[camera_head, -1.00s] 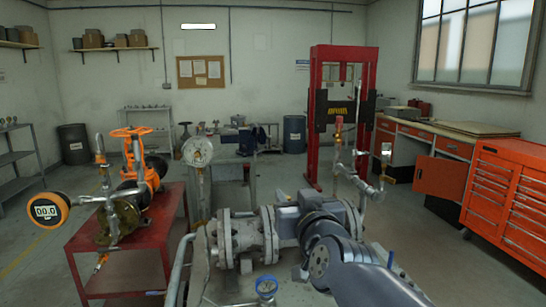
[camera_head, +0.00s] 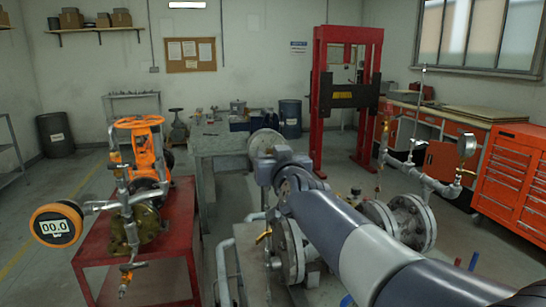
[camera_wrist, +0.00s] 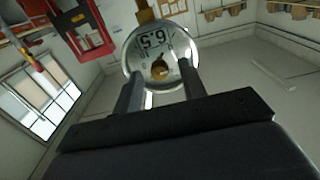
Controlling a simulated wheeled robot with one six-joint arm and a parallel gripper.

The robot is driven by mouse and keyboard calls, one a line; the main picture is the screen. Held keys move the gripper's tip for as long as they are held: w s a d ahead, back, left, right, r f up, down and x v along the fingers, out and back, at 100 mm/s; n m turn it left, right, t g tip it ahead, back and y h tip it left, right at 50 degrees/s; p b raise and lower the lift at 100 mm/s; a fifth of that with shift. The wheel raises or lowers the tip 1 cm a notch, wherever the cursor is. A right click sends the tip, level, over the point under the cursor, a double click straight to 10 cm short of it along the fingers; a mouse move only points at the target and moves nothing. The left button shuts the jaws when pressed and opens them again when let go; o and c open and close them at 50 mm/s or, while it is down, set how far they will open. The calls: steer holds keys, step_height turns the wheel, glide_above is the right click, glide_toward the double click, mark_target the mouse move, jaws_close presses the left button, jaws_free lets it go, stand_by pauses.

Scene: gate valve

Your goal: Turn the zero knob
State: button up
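In the wrist view a round gauge (camera_wrist: 160,48) with a pale face and dark digits, which look like 6.5 turned over, is straight ahead of my gripper (camera_wrist: 160,80). A small brass-coloured knob (camera_wrist: 160,70) sits on its face, between the two fingers in the picture. The fingers are apart, with visible gaps on both sides of the knob; their distance from the face is hard to judge. In the head view my arm hides the gripper and the knob. A pale round disc (camera_head: 267,143) beyond my wrist may be this gauge, but I cannot tell.
Left, a red table (camera_head: 185,222) bears an orange-handwheel valve (camera_head: 140,150) and an orange digital gauge (camera_head: 57,225) reading 00.0. Flanged pipework (camera_head: 405,222) and a dial gauge (camera_head: 467,147) stand right of my arm. A red press (camera_head: 320,110) and orange tool cabinet (camera_head: 508,180) are farther back.

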steer(key=shift+c, duration=0.6)
jaws_close()
steer(key=shift+n+p, duration=0.3)
steer(key=shift+p, duration=0.05)
steer(key=n+p, duration=0.3)
steer(key=shift+r+n, duration=0.15)
steer(key=shift+n, duration=0.25)
steer(key=shift+a+f+n+p, duration=0.15)
steer(key=shift+n+p, duration=0.5)
steer(key=shift+n, duration=1.15)
steer(key=shift+d+f+n+p, duration=0.1)
steer(key=shift+n+p, duration=0.5)
steer(key=shift+n, duration=1.2)
